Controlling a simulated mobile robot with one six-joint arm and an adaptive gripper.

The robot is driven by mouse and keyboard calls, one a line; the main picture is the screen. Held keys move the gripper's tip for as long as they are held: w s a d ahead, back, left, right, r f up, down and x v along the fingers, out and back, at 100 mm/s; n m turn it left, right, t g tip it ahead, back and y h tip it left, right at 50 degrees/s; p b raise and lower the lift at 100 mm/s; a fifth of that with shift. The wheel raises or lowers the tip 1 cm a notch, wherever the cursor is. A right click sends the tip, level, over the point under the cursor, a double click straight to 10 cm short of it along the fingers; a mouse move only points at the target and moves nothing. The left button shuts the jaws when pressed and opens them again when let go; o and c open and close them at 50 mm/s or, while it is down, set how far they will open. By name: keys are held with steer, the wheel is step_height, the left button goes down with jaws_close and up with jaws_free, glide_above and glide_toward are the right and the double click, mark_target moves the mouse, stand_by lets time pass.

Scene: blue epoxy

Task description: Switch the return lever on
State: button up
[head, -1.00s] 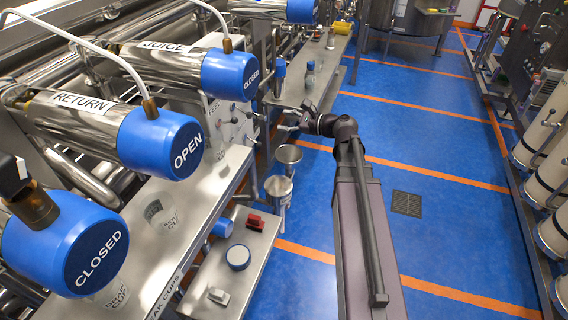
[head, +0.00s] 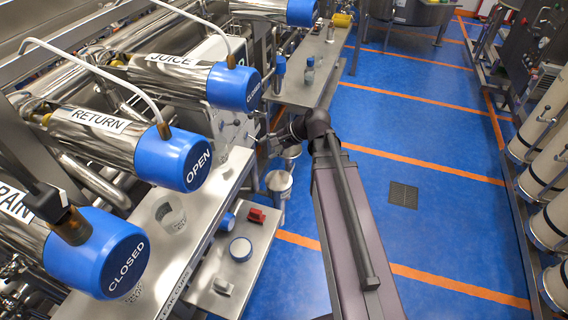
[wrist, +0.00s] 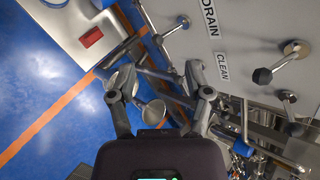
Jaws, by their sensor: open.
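My gripper (wrist: 155,78) is open and empty in the wrist view, its two fingers apart in front of a pale panel (wrist: 232,30). In the head view my gripper (head: 272,143) is beside the panel's lever side and partly hidden by my arm. The panel carries the labels DRAIN and CLEAN and several metal levers. One lever (wrist: 268,74) with a dark knob stands right of CLEAN, and another (wrist: 177,25) is left of DRAIN. No RETURN label shows on the panel, so I cannot tell which lever is the return one. The RETURN cylinder (head: 100,135) reads OPEN.
JUICE (head: 175,72) and DRAIN (head: 75,250) cylinders read CLOSED. A steel bench (head: 240,265) holds a red block (head: 256,215), a blue-rimmed round lid (head: 240,249) and a small grey piece. Metal buckets (head: 279,185) stand below the panel.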

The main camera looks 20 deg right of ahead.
steer(key=s+r+n+g+h+p, duration=0.1)
steer(key=s+n+g+h+p, duration=0.1)
steer(key=s+n+h+p, duration=0.2)
steer(key=s+d+r+n+g+h+p, duration=0.1)
steer(key=s+n+g+h+p, duration=0.1)
steer(key=s+n+h+p, duration=0.2)
steer(key=shift+s+r+n+g, duration=0.25)
steer(key=shift+s+n+g, duration=0.05)
steer(key=shift+s+n, duration=1.55)
steer(key=shift+s, duration=0.1)
